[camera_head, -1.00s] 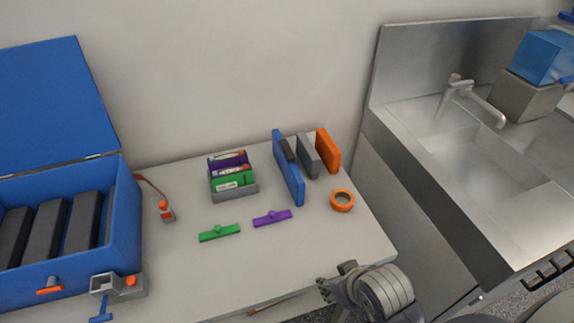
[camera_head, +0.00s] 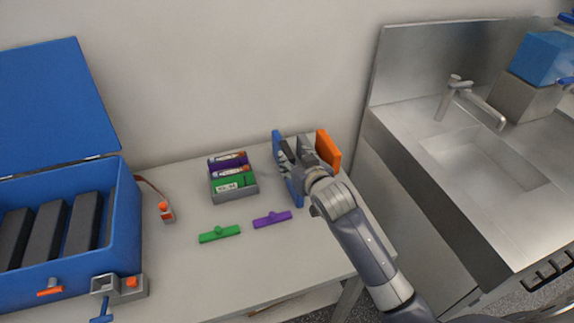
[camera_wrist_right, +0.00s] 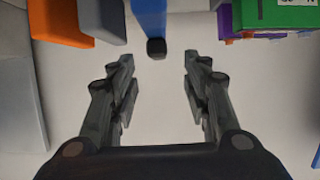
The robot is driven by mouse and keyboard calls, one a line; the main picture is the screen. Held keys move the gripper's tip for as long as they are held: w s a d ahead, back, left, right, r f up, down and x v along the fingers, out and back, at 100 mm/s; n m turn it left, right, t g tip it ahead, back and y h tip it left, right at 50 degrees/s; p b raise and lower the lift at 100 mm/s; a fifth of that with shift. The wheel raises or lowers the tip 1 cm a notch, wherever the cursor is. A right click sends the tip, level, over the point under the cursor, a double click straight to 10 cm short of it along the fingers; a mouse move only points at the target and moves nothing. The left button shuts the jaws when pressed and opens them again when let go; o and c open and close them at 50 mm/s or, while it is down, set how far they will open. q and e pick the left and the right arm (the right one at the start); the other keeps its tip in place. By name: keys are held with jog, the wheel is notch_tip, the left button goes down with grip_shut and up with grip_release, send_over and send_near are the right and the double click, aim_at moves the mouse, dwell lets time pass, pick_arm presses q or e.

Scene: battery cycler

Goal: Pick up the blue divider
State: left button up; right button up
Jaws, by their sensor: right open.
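The blue divider (camera_head: 277,139) stands upright on the table, in the row of dividers at the back right, partly hidden by my right gripper (camera_head: 297,153). In the right wrist view the blue divider (camera_wrist_right: 148,17) is at the top centre, with a small dark block (camera_wrist_right: 156,48) at its near end. My right gripper (camera_wrist_right: 158,65) is open there, its fingers on either side of bare table just short of the dark block. Nothing is between the fingertips. My left gripper is in neither view.
An orange divider (camera_head: 328,149) and a grey one (camera_wrist_right: 107,20) stand beside the blue one. A small box with purple and green parts (camera_head: 232,180) is to the left. Green (camera_head: 219,234) and purple (camera_head: 272,219) pieces lie in front. A blue case (camera_head: 125,225) stands at far left.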

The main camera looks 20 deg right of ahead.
aim_at(288, 150)
jog(key=shift+p+x, duration=0.6)
jog(key=shift+x, duration=2.85)
jog(key=shift+d+r, duration=0.1)
grip_shut()
